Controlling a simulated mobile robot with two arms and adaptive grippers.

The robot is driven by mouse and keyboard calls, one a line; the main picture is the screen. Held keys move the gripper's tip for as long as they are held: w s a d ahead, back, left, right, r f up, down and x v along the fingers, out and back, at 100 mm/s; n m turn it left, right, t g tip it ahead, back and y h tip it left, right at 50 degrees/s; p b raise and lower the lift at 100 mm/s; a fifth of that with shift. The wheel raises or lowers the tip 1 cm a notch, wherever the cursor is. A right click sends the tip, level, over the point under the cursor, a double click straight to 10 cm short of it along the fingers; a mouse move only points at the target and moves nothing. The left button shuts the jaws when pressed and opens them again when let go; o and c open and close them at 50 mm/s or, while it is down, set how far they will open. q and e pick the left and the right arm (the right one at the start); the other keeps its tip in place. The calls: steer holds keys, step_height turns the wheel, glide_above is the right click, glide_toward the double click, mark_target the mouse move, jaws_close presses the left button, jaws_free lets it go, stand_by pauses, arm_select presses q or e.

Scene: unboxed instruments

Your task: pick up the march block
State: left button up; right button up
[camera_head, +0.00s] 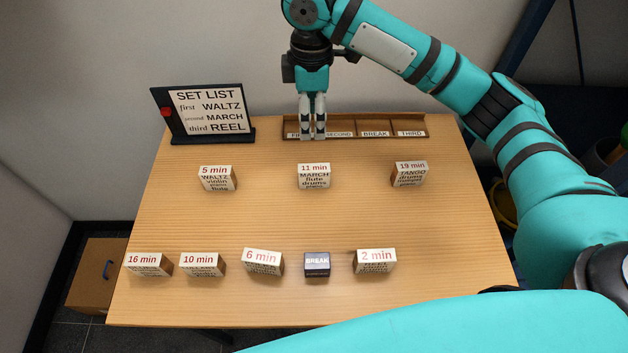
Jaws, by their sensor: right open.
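The march block (314,176) is a small white-faced block with wooden sides, marked "11 min MARCH flute drums". It stands in the middle of the back row of blocks on the wooden table (270,225). My right gripper (312,134) points down above the tray at the table's back edge, behind the march block and apart from it. Its fingers are open, close to each other, with nothing seen between them. My left gripper is not in view.
A slotted tray (410,121) has labels FIRST, SECOND, BREAK, THIRD. A set list sign (208,112) stands back left. A waltz block (216,178) and tango block (409,173) flank the march block. A front row holds several blocks, including a dark BREAK block (317,264).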

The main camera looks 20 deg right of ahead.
mark_target(314, 168)
step_height(314, 168, down, 12)
steer(key=shift+s+d+f+p, duration=0.1)
steer(key=shift+f+p, duration=0.15)
steer(key=shift+f, duration=1.1)
steer(key=shift+s+d+f+p, duration=0.1)
steer(key=shift+f+p, duration=0.1)
steer(key=shift+f, duration=1.15)
jaws_close()
